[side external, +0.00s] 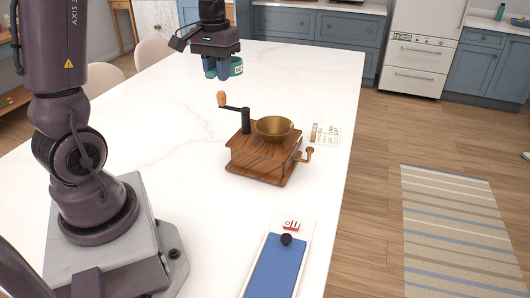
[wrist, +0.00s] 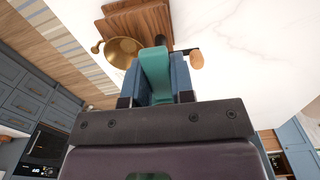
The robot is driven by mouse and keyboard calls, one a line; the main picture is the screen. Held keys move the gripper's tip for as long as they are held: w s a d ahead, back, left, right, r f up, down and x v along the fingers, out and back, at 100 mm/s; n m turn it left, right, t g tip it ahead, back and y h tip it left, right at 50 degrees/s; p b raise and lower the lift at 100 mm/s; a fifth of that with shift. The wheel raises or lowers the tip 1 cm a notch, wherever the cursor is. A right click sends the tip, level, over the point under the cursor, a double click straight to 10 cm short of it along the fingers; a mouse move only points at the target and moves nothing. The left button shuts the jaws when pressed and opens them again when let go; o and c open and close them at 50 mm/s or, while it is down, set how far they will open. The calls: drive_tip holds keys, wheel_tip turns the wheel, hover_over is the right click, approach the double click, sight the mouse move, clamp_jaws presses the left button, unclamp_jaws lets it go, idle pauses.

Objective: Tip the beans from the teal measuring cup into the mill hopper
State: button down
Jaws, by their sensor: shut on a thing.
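My gripper (side external: 222,72) is shut on the teal measuring cup (side external: 237,66), above the counter and behind the mill in the side view. In the wrist view the teal cup (wrist: 155,75) sits between the fingers of my gripper (wrist: 157,80). The cup's inside is hidden, so I cannot see any beans. The wooden mill (side external: 262,155) stands on the counter with a brass bowl-shaped hopper (side external: 274,128) on top. The hopper (wrist: 122,52) also shows in the wrist view, left of the cup. The cup is apart from the hopper.
The mill's crank with a wooden knob (side external: 221,98) sticks up toward the cup's side. A printed card (side external: 326,134) lies right of the mill. A blue-topped board with a black knob (side external: 274,265) lies at the front. The white counter (side external: 150,130) is otherwise largely clear.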

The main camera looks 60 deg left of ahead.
drive_tip(key=a+f, duration=0.5)
drive_tip(key=shift+a+f, duration=0.3)
drive_tip(key=shift+a, duration=0.1)
drive_tip(key=shift+d, duration=0.1)
